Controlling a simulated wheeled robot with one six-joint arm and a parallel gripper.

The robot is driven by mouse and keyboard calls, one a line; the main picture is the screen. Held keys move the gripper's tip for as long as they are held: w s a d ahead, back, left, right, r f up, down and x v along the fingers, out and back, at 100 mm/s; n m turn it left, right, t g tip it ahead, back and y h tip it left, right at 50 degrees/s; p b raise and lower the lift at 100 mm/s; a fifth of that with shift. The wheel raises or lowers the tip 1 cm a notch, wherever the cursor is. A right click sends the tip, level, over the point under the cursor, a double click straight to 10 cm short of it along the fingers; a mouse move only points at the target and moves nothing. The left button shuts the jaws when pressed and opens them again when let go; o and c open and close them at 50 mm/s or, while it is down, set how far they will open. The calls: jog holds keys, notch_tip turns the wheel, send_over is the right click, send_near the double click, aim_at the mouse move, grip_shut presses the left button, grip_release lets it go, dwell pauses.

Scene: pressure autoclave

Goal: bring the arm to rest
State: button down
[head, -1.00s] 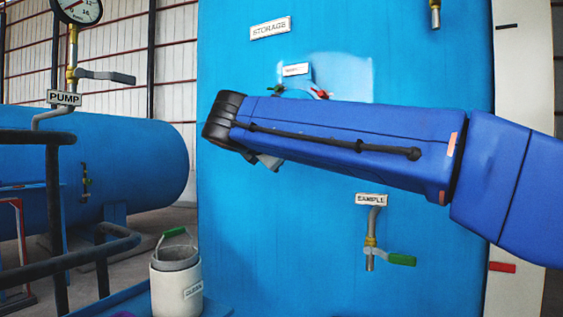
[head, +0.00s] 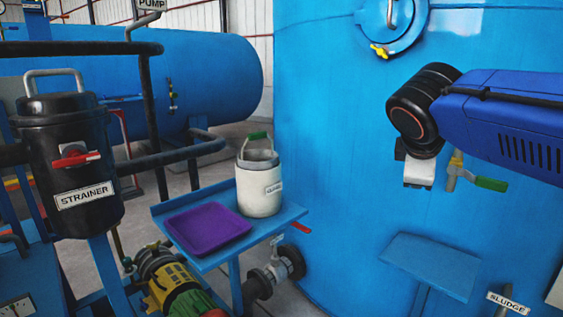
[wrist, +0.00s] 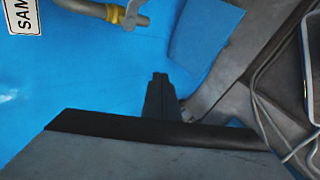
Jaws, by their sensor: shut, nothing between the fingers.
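My arm's blue link reaches in from the right in the head view, in front of the big blue tank (head: 330,130). My gripper (head: 419,184) hangs below the black wrist, with its fingers seen only in part there. In the wrist view my gripper (wrist: 160,78) shows as a dark, narrow pair of fingers held together, with nothing between them. The sample tap (head: 455,170), with its green handle, is just right of the gripper in the head view and partly behind the arm. It also shows at the top of the wrist view (wrist: 122,14).
A blue shelf (head: 430,265) is below the gripper. At left, a side table (head: 215,258) bears a purple tray (head: 207,228) and a white container (head: 260,190). The black strainer (head: 70,160) and pipe rails stand farther left. A sludge label (head: 508,303) is low right.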

jog(key=s+f+m+g+y, duration=0.1)
jog(key=s+f+m+y, duration=0.1)
jog(key=s+f+m, duration=0.4)
jog(key=s+f+m+g+y, duration=0.1)
jog(key=s+f+m, duration=0.5)
jog(key=s+f, duration=0.6)
notch_tip(320, 180, down, 6)
jog(key=shift+a+r+g+y, duration=0.15)
jog(key=shift+a+g+y, duration=0.2)
jog(key=shift+y, duration=0.45)
